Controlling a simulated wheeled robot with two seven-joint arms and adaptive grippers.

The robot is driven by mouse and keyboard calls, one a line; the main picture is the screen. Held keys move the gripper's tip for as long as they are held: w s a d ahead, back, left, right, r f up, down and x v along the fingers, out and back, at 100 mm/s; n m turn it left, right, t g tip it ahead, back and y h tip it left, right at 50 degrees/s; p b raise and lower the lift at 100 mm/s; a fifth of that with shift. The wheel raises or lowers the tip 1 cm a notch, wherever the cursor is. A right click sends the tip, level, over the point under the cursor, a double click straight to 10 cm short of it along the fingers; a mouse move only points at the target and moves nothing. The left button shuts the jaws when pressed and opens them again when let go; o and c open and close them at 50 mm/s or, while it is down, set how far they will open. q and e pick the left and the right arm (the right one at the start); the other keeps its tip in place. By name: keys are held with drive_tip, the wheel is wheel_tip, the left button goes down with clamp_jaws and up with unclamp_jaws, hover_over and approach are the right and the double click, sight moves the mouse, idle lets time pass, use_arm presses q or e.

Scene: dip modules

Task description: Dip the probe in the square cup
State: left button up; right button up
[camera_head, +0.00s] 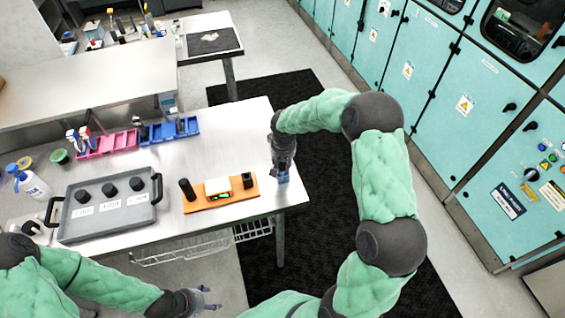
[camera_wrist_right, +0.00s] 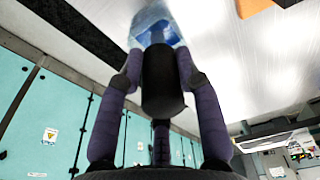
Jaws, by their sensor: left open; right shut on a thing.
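My right gripper (camera_head: 283,166) is above the right end of the steel table (camera_head: 165,180). In the right wrist view its fingers (camera_wrist_right: 158,66) are shut on the black handle of the probe (camera_wrist_right: 162,85). A clear cup with blue in it (camera_wrist_right: 152,20) shows just beyond the handle; it also appears as a small blue shape (camera_head: 283,178) under the gripper in the head view. The handle overlaps the cup, and I cannot tell whether the probe's tip is inside. My left gripper (camera_head: 207,299) is open and empty, off the table's front edge.
An orange board (camera_head: 236,196) with a small display and black upright parts lies left of the right gripper. A grey tray (camera_head: 72,228) with black knobs stands further left. Pink (camera_head: 103,146) and blue (camera_head: 158,136) bins line the back.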

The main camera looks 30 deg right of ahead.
drive_tip(key=shift+r+p, duration=2)
drive_tip(key=shift+r, duration=1.8)
